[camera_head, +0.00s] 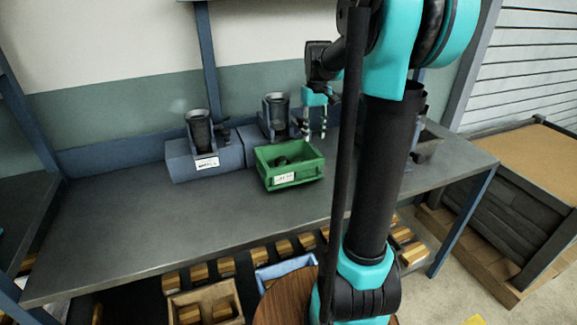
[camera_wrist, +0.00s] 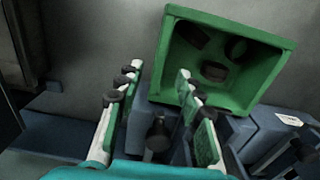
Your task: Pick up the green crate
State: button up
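The green crate (camera_head: 290,174) stands upright on the grey workbench (camera_head: 120,225), with a white label on its front. In the wrist view the crate (camera_wrist: 175,75) fills the upper right, and dark round parts lie inside it. My gripper (camera_head: 315,137) hangs behind and right of the crate in the head view, fingers pointing down. In the wrist view my gripper (camera_wrist: 158,76) has its two fingers apart with nothing held between them. The right fingertip overlaps the crate's wall in that picture; I cannot tell whether it touches.
A blue-grey block with a black cup-like fixture (camera_head: 200,130) stands left of the crate. A similar fixture (camera_head: 276,112) stands just behind the crate. A dark bin (camera_head: 428,146) sits at the bench's right. The bench's left and front are clear.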

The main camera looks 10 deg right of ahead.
aim_at(314, 147)
jog(key=shift+s+f, duration=0.1)
jog(key=shift+f, duration=3.2)
grip_shut()
